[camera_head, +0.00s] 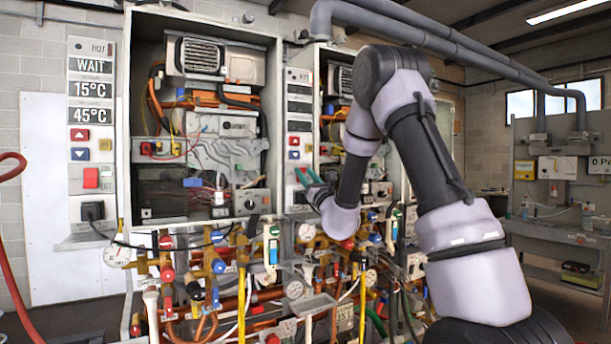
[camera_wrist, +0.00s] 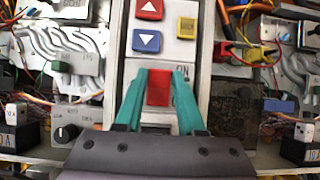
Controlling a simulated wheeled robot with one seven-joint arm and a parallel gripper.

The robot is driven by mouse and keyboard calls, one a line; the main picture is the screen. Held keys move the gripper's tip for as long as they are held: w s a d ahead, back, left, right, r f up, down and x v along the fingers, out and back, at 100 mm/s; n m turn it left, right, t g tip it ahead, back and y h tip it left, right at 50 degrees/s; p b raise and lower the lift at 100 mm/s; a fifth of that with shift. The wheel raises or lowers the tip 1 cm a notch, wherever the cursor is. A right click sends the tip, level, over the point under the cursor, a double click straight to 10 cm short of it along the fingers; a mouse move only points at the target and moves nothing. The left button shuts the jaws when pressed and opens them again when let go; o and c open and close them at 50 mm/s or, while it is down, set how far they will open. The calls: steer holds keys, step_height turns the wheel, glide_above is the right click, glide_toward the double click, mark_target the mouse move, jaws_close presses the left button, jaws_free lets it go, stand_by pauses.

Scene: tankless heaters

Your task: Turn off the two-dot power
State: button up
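In the wrist view a red power switch (camera_wrist: 158,88) sits on a narrow white control panel (camera_wrist: 191,58), below a red up button (camera_wrist: 149,9), a blue down button (camera_wrist: 146,41) and a yellow button (camera_wrist: 186,27). My gripper (camera_wrist: 160,73) has its teal fingers apart, one on either side of the red switch. Whether they touch it I cannot tell. In the head view my gripper (camera_head: 300,174) is at the lower part of the middle panel (camera_head: 299,124), whose displays look dark. The fingers cover its switch area there. Dot marks are not legible.
A left panel (camera_head: 92,130) shows WAIT, 15°C and 45°C and has its own red switch (camera_head: 91,178). Open heater cabinets (camera_head: 203,8) with loose wires flank the middle panel. Valves, gauges and pipes crowd the space below. A red hose (camera_head: 12,240) hangs at far left.

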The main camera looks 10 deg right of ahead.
steer(key=o, duration=0.4)
steer(key=shift+c, duration=0.2)
steer(key=v, duration=1)
steer(key=shift+s+f, duration=0.25)
steer(key=shift+s, duration=0.05)
steer(key=shift+d, duration=0.15)
